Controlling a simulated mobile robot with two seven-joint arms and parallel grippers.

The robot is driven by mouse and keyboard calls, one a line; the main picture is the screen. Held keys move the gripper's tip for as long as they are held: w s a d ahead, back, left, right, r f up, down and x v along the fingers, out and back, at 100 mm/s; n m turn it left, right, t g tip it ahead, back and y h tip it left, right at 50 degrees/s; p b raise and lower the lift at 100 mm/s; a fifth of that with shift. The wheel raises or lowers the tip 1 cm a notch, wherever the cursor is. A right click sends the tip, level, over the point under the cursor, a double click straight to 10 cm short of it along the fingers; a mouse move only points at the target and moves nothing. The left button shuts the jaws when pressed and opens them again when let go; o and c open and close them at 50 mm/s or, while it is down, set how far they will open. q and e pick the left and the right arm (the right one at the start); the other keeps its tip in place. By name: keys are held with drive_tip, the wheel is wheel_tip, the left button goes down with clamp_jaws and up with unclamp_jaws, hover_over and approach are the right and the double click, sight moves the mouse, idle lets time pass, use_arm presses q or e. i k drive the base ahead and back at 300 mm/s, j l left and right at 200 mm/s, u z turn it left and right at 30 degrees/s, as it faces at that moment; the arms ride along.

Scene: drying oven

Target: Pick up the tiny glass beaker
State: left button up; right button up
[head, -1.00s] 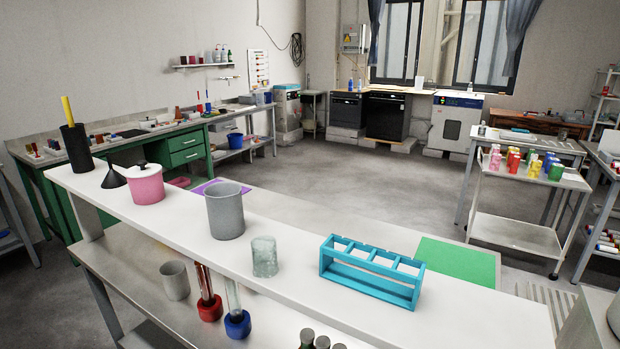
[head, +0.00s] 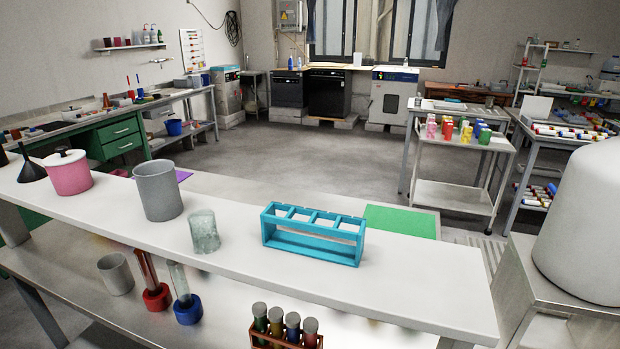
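A small glass beaker (head: 204,232), greenish and see-through, stands upright on the white upper shelf (head: 420,282) in the head view. It is between a larger grey beaker (head: 158,190) on its left and a turquoise test tube rack (head: 313,235) on its right. It touches neither of them. Neither of my grippers is in the head view.
A pink lidded pot (head: 68,173) and a black funnel (head: 30,169) stand farther left on the shelf. The lower shelf holds a grey cup (head: 115,274), tubes in red and blue bases, and a rack of capped vials (head: 284,328). A large white rounded body (head: 583,225) stands at right.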

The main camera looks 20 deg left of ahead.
sight(202, 223)
drive_tip(key=j+z, duration=0.15)
drive_tip(key=j, duration=0.3)
drive_tip(key=k+j+z, duration=0.2)
drive_tip(key=j, duration=0.2)
drive_tip(key=j+z, duration=0.15)
drive_tip(key=j, duration=0.3)
drive_tip(key=k+j+z, duration=0.2)
drive_tip(key=j, duration=0.2)
drive_tip(key=i, duration=0.1)
